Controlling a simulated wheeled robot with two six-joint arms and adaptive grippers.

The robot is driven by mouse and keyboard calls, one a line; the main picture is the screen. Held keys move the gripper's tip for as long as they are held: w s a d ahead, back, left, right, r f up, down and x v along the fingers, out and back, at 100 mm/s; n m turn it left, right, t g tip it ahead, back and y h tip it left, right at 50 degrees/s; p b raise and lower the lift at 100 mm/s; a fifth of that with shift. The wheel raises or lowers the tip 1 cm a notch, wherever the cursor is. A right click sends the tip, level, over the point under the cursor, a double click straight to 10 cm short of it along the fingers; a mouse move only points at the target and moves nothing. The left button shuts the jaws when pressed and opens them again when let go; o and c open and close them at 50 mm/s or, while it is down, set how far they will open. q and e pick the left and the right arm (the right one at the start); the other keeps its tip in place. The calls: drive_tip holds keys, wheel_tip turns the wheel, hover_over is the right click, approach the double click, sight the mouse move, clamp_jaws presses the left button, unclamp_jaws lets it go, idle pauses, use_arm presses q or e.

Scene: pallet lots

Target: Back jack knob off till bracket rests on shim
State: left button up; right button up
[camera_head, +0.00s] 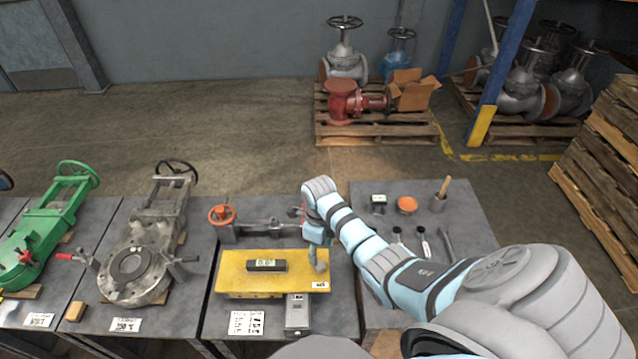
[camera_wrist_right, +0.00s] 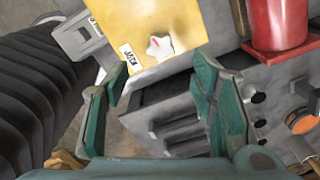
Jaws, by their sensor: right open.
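The yellow bracket (camera_head: 235,284) lies on the grey bench, with a small digital level (camera_head: 267,266) on top; its reading is too small to tell. In the right wrist view, a pale star-shaped jack knob (camera_wrist_right: 159,47) with a red mark sits on the yellow bracket (camera_wrist_right: 185,18) beside a "JACK" label (camera_wrist_right: 128,58). My right gripper (camera_head: 319,256) is over the bracket's right end in the head view. In the right wrist view its open green fingers (camera_wrist_right: 160,76) point at the knob, with nothing between them. I cannot make out a shim. My left gripper is out of view.
A grey device (camera_head: 298,314) stands at the bracket's front edge. A red cylinder (camera_wrist_right: 279,22) stands beside the bracket. Tools (camera_head: 424,242) lie on the right bench. Valves (camera_head: 140,265) fill the left benches.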

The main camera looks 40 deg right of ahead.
sight(319, 264)
wheel_tip(319, 264, down, 8)
drive_tip(key=b, duration=0.3)
drive_tip(key=shift+w, duration=0.1)
drive_tip(key=shift+c, duration=0.4)
drive_tip(key=c, duration=1.1)
drive_tip(key=shift+o, duration=0.2)
drive_tip(key=shift+r+n+p, duration=0.1)
drive_tip(key=shift+n+p, duration=0.2)
drive_tip(key=shift+p, duration=0.05)
